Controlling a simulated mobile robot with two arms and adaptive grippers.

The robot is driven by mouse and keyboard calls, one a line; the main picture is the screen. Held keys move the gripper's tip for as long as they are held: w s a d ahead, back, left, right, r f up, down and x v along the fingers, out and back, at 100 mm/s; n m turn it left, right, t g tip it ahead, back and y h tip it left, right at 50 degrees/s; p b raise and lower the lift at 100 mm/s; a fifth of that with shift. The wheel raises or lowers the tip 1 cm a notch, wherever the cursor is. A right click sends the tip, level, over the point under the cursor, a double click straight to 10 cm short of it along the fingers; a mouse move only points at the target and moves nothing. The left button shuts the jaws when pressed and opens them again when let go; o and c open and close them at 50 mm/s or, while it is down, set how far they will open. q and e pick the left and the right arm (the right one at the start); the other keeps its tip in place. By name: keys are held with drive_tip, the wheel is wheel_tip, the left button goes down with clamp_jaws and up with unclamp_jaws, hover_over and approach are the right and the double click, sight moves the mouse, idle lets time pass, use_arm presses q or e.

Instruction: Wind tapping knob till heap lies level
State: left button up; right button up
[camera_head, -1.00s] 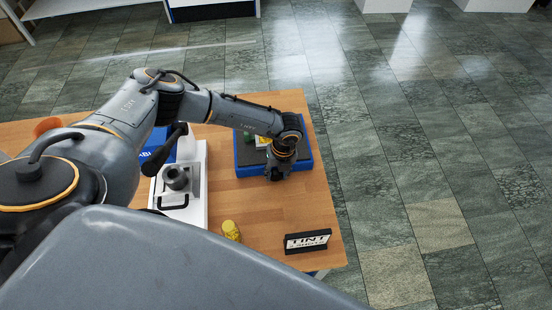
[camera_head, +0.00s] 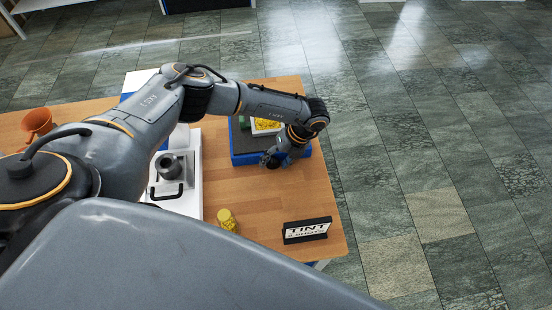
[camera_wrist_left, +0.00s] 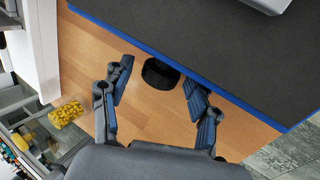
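In the wrist view a round black knob (camera_wrist_left: 160,74) sits at the blue edge of a dark-topped base (camera_wrist_left: 205,45). The two fingers of my left gripper (camera_wrist_left: 157,78) are open on either side of it, with gaps, so they do not grip it. How deep the knob lies between them I cannot tell. In the head view the base (camera_head: 237,153) has a blue rim, and my left gripper (camera_head: 270,160) is at its front edge. A white tray with a yellow heap (camera_head: 267,124) stands on it, partly behind my arm. The heap's shape is too small to judge.
A white device with a grey cup (camera_head: 172,166) stands left of the base. A jar of yellow bits (camera_head: 227,219) and a TINT sign (camera_head: 307,230) stand near the table's front. An orange funnel-like thing (camera_head: 38,122) is at far left. Bare wood (camera_head: 265,200) lies between.

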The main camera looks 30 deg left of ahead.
use_arm(q)
drive_tip(key=v, duration=1.2)
